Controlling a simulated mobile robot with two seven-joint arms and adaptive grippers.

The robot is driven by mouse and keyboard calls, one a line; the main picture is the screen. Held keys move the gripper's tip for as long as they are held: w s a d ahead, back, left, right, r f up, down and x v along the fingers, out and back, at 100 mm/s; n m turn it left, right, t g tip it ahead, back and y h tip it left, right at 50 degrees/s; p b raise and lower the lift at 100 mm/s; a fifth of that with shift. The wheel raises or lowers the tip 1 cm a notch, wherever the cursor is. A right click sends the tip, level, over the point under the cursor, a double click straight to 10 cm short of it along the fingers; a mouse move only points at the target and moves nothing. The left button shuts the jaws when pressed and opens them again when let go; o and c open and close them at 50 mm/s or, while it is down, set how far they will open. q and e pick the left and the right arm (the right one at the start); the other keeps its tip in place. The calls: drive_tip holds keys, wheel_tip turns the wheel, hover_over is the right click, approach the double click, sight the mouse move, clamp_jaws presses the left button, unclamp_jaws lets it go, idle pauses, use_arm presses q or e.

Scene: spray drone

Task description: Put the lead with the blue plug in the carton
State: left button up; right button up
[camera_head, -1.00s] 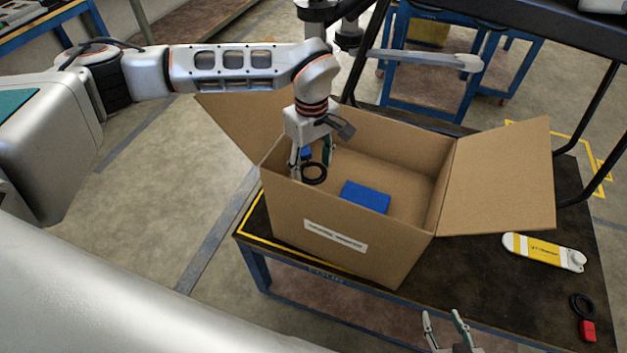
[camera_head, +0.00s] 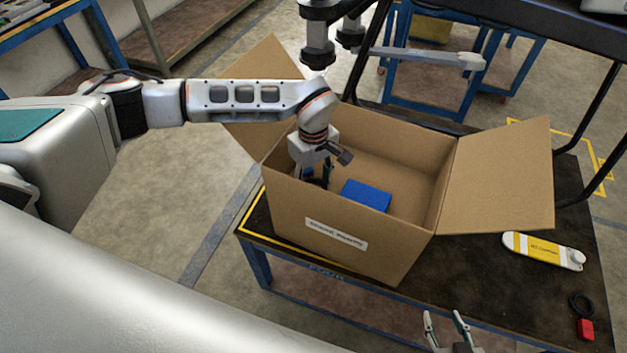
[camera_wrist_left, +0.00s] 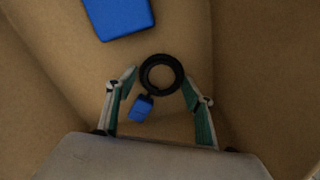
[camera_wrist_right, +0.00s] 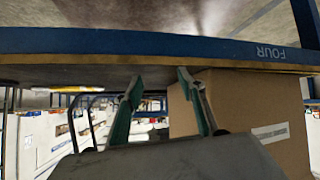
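The lead with the blue plug is a black coil (camera_wrist_left: 161,74) with a blue plug (camera_wrist_left: 141,108), inside the carton. My left gripper (camera_head: 316,184) reaches down into the carton's left part. In the left wrist view its fingertips (camera_wrist_left: 160,76) straddle the coil's outer sides and appear closed on it. The plug is by the left finger. In the head view the gripper mostly hides the lead. The open cardboard carton (camera_head: 345,242) stands on the dark table. My right gripper (camera_head: 447,320) is open and empty, low in the head view and outside the carton.
A blue box (camera_head: 366,196) lies on the carton floor, right of the left gripper. A yellow-white device (camera_head: 543,251) and a lead with a red plug (camera_head: 586,329) lie on the table's right. The carton's right flap (camera_head: 500,185) spreads over the table.

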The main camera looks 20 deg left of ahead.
use_arm(q)
drive_tip(key=o, duration=0.4)
use_arm(e)
drive_tip(key=shift+a, duration=0.25)
drive_tip(key=shift+r, duration=0.1)
use_arm(q)
drive_tip(key=shift+r, duration=0.3)
wheel_tip(320, 180, up, 12)
drive_tip(key=b, duration=0.1)
drive_tip(key=shift+f+b, duration=0.15)
drive_tip(key=shift+b, duration=0.15)
use_arm(e)
drive_tip(key=shift+w+a+r+t+y, duration=0.2)
drive_tip(key=shift+w+a+t+y, duration=0.15)
drive_tip(key=shift+a, duration=0.4)
drive_tip(key=shift+w, duration=0.1)
